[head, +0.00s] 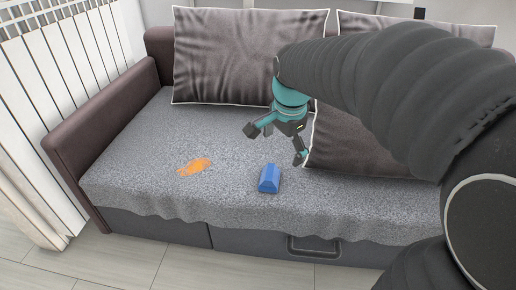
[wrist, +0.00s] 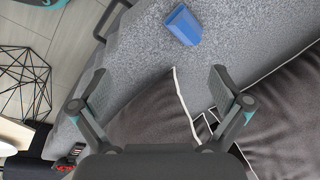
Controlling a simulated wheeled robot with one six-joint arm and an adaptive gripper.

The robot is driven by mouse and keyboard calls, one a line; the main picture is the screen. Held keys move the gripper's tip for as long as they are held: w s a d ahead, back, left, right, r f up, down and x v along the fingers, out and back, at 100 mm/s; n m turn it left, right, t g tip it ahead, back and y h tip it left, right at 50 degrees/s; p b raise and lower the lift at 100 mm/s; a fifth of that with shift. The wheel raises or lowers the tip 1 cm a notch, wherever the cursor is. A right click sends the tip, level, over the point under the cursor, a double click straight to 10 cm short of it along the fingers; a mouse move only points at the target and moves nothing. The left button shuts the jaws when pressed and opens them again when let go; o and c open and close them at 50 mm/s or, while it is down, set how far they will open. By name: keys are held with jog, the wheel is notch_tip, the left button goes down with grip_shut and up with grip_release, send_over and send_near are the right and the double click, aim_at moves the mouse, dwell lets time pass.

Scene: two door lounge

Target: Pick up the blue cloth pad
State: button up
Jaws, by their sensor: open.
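The blue cloth pad (head: 269,179) lies on the grey sofa seat near its front edge, in the lower middle of the head view. It is a small blue block-like shape. In the wrist view the blue pad (wrist: 183,25) shows at the top, beyond the fingertips and a little right of the middle. My gripper (head: 275,145) is above the seat, behind the pad and apart from it. In the wrist view my gripper (wrist: 157,82) has its two fingers spread wide with nothing between them.
A dark cushion (head: 350,145) lies just right of my gripper, and another cushion (head: 235,55) leans at the back. The seat around the pad is clear.

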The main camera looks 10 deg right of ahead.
jog(key=w+f+m+g+p, duration=0.1)
jog(key=w+f+m, duration=0.25)
jog(key=w, duration=0.25)
jog(key=w+f+m+g, duration=0.1)
jog(key=w+f+m, duration=0.2)
jog(key=w+m, duration=0.25)
send_over(270, 172)
jog(key=f, duration=0.9)
jog(key=shift+w+a+f, duration=0.2)
jog(key=shift+a, duration=0.05)
jog(key=shift+s+d+f+b, duration=0.1)
jog(key=shift+d+f+b, duration=0.1)
jog(key=shift+f, duration=1.15)
jog(key=shift+s+d+f+b, duration=0.1)
jog(key=shift+f+b, duration=0.05)
jog(key=shift+f, duration=1.2)
jog(key=c, duration=1)
